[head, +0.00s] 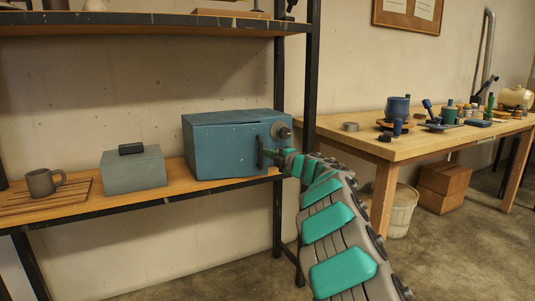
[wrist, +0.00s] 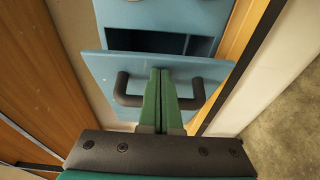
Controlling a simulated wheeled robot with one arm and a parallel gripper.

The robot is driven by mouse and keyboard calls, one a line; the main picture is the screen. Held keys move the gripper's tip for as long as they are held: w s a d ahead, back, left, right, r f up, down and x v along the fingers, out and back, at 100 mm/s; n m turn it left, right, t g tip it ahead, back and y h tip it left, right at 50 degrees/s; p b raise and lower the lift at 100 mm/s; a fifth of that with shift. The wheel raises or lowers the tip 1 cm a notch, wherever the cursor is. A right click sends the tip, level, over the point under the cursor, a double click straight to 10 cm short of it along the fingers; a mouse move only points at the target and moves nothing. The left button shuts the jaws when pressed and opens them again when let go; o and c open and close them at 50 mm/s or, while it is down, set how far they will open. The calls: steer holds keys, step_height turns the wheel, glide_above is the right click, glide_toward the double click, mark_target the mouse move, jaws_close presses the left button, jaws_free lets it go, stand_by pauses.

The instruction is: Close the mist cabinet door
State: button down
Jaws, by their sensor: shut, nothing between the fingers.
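The mist cabinet is a blue box (head: 215,148) on the wooden shelf; its body also shows in the wrist view (wrist: 110,38). Its door (wrist: 103,66) stands partly open, with a dark gap between the door's edge and the body. A dark bar handle (wrist: 123,92) is on the door; it also shows in the head view (head: 261,152). My gripper (wrist: 161,72) is shut and empty, its green fingers in front of the door, across the middle of the handle. I cannot tell whether the fingertips touch the door. In the head view my gripper (head: 277,153) is beside the handle.
A grey box with a black handle (head: 133,168) and a brown mug (head: 44,182) stand left on the shelf (head: 95,203). A dark shelf post (head: 309,80) rises right of the cabinet. A wooden table (head: 420,147) with several small items is further right.

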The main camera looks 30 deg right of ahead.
steer(key=shift+w+d+p, duration=0.3)
steer(key=shift+w+p, duration=0.45)
steer(key=shift+p, duration=0.1)
stand_by(2.8)
steer(key=shift+s, duration=0.1)
steer(key=s+d+r+m+t+h+b, duration=0.1)
steer(key=s+d+r+h+b, duration=0.15)
steer(key=s, duration=0.45)
steer(key=s+d+r+m+h+b, duration=0.15)
steer(key=s+d+r, duration=0.25)
steer(key=s, duration=0.4)
steer(key=s+a+f+b, duration=0.2)
steer(key=s+a+f, duration=0.1)
steer(key=a+f, duration=0.5)
steer(key=w+a+r+p, duration=0.1)
steer(key=w, duration=1.3)
steer(key=shift+g+y+p, duration=0.3)
steer(key=shift+p, duration=0.05)
steer(key=shift+a+n, duration=0.1)
steer(key=shift+n, duration=0.15)
steer(key=shift+r, duration=0.1)
